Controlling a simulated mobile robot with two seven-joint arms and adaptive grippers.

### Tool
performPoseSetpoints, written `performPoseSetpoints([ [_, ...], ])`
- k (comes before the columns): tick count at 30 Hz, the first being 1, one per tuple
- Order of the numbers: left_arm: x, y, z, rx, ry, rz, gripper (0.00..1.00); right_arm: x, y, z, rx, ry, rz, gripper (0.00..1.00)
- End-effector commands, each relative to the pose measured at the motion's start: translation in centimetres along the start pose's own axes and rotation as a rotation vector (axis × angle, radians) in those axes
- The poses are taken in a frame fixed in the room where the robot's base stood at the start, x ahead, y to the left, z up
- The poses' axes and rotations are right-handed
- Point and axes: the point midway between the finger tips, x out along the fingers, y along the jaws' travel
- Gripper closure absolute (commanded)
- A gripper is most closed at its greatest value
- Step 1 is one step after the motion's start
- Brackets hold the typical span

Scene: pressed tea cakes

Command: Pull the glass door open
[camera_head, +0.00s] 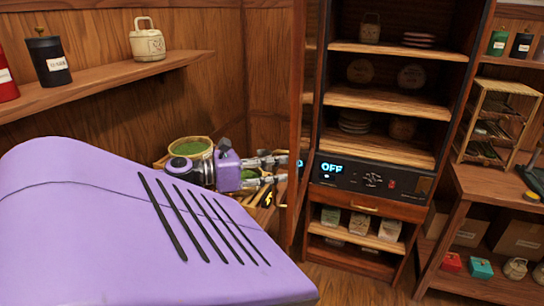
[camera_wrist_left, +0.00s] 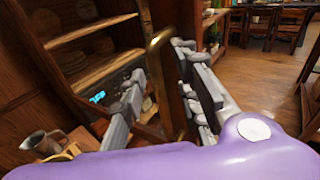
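The glass door (camera_head: 297,130) of the tall wooden cabinet shows as a narrow upright frame, seen nearly edge-on, at the cabinet's left side. It appears to stand swung out, with the shelves uncovered. My left gripper (camera_head: 274,170) is at the door's left side, fingers apart and pointing toward it. In the left wrist view, a curved brass handle (camera_wrist_left: 160,45) and a dark upright edge lie between the spread fingers of my left gripper (camera_wrist_left: 165,95). I cannot tell whether either finger touches the handle. My right gripper is not in view.
The cabinet (camera_head: 385,155) holds stacked tea cakes and jars, with a panel (camera_head: 365,178) reading OFF. A wall shelf (camera_head: 110,80) with canisters is at left. A green-topped container (camera_head: 190,147) sits behind my left arm. A side table (camera_head: 490,185) is at right. Open floor shows in the wrist view.

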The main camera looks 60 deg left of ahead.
Motion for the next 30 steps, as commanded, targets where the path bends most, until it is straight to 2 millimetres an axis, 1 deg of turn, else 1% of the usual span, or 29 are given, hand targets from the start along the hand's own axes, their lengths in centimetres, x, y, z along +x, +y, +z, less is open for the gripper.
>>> performPoseSetpoints([
  [1, 0.0, 0.0, 1.6, 0.005, -0.031, -0.003, 0.71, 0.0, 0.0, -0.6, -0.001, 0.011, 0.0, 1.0],
  [17, -2.5, 2.4, 1.2, 0.006, -0.025, -0.004, 0.71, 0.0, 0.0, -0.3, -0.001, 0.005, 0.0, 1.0],
  [30, -4.8, 4.9, 0.9, 0.003, -0.022, 0.004, 0.71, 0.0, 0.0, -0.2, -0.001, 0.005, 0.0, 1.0],
])
